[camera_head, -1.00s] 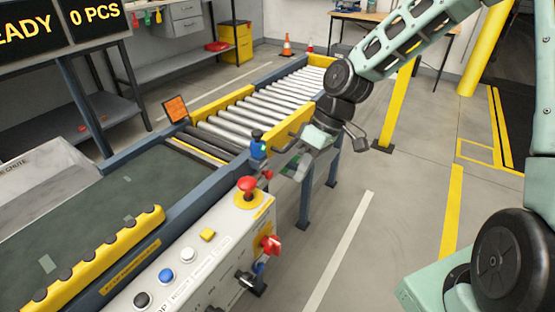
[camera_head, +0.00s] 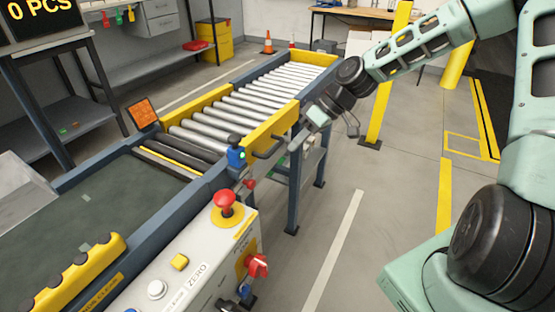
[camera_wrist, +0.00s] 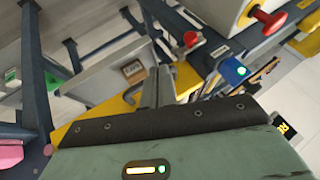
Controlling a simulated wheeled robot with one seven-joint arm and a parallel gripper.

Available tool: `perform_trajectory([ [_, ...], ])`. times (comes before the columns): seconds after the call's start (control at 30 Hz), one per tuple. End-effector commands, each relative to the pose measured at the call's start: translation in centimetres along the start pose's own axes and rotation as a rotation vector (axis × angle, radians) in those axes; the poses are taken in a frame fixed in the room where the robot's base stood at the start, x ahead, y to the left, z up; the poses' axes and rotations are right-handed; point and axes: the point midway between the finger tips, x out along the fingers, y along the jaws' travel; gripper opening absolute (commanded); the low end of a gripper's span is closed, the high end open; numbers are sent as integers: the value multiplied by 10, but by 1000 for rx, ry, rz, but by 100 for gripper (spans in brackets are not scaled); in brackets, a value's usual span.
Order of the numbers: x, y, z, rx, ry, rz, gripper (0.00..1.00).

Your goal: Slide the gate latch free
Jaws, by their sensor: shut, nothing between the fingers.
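My gripper (camera_head: 297,139) is beside the yellow side gate (camera_head: 274,128) of the roller conveyor, right of its dark handle (camera_head: 267,150). In the wrist view its grey fingers (camera_wrist: 158,88) are together and empty. The handle (camera_wrist: 132,93) shows left of them, on the yellow gate panel (camera_wrist: 85,127). A small red knob (camera_head: 249,184) sits below the blue post with a green light (camera_head: 236,155). The knob (camera_wrist: 191,39) and light (camera_wrist: 233,70) also show in the wrist view, apart from the fingers. I cannot tell for certain which part is the latch.
A control box (camera_head: 195,265) with a red mushroom button (camera_head: 225,200) and red rotary switch (camera_head: 257,265) stands in front. The dark belt (camera_head: 90,210) meets the rollers (camera_head: 250,95). Floor right of the conveyor is clear up to a yellow post (camera_head: 382,90).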

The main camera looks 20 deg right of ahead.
Motion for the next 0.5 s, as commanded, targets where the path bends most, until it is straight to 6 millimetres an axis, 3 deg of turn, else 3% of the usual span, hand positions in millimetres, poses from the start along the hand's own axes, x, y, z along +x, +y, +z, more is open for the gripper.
perform_trajectory([
  [0.5, 99, -1, 2, -1, -3, -3, 0],
])
